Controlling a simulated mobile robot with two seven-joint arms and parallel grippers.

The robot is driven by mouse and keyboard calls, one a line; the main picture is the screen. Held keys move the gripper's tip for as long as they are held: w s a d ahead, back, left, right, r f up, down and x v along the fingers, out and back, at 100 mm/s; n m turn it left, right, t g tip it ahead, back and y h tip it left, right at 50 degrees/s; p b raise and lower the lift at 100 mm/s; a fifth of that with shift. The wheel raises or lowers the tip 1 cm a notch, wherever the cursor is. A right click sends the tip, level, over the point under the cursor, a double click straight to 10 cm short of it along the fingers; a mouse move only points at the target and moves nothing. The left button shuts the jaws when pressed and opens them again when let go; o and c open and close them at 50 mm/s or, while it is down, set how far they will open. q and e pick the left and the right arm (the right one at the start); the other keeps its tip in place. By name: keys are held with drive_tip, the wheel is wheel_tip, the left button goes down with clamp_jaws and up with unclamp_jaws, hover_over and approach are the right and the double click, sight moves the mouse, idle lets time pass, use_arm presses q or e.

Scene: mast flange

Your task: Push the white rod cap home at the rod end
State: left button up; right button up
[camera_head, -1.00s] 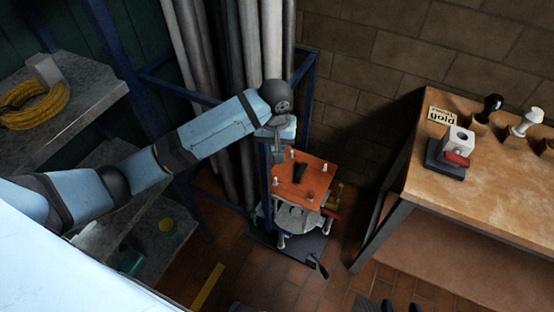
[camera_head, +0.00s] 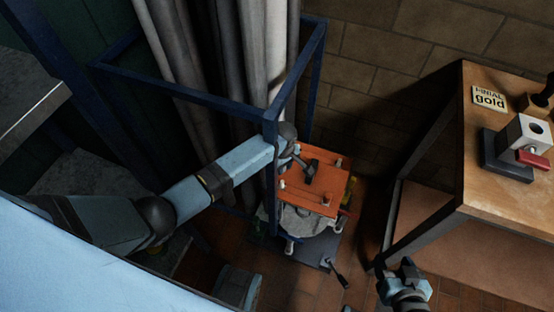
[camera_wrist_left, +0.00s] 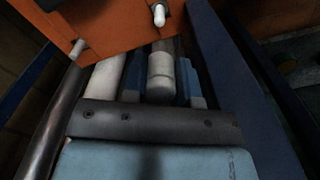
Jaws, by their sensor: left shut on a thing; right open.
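My left gripper (camera_head: 292,158) reaches in at the left edge of an orange plate (camera_head: 318,195). In the left wrist view its blue fingers are shut on a pale cylindrical piece (camera_wrist_left: 160,78) with a darker band. I cannot tell whether this is the white rod cap, or whether it is seated. A white rounded peg (camera_wrist_left: 158,14) and a second one (camera_wrist_left: 77,49) stick out of the orange plate (camera_wrist_left: 110,22) close by. My right gripper (camera_head: 394,268) is low in the head view, open and away from the plate.
A blue frame post (camera_head: 270,150) stands close beside the left arm. A black fitting (camera_head: 309,171) is on the orange plate. At the right, a wooden bench (camera_head: 510,205) carries a white block with a red part (camera_head: 528,135) and a sign (camera_head: 490,99). Tiled floor lies between.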

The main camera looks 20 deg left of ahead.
use_arm(q)
drive_tip(key=shift+f, duration=0.35)
use_arm(e)
drive_tip(key=shift+a+f, duration=0.1)
use_arm(q)
drive_tip(key=shift+r, duration=0.15)
use_arm(e)
drive_tip(key=shift+s, duration=0.1)
use_arm(q)
drive_tip(key=shift+r+p, duration=0.1)
drive_tip(key=shift+p, duration=0.35)
drive_tip(key=shift+s+d+f, duration=0.1)
drive_tip(key=shift+f, duration=0.1)
wheel_tip(320, 180, down, 3)
drive_tip(key=shift+r+b, duration=0.15)
drive_tip(key=shift+b, duration=0.6)
drive_tip(key=shift+f+b, duration=0.45)
drive_tip(key=shift+f, duration=0.35)
drive_tip(key=shift+f+b, duration=0.3)
drive_tip(key=shift+f, duration=0.4)
use_arm(e)
drive_tip(key=shift+w+f, duration=0.2)
drive_tip(key=shift+f, duration=0.15)
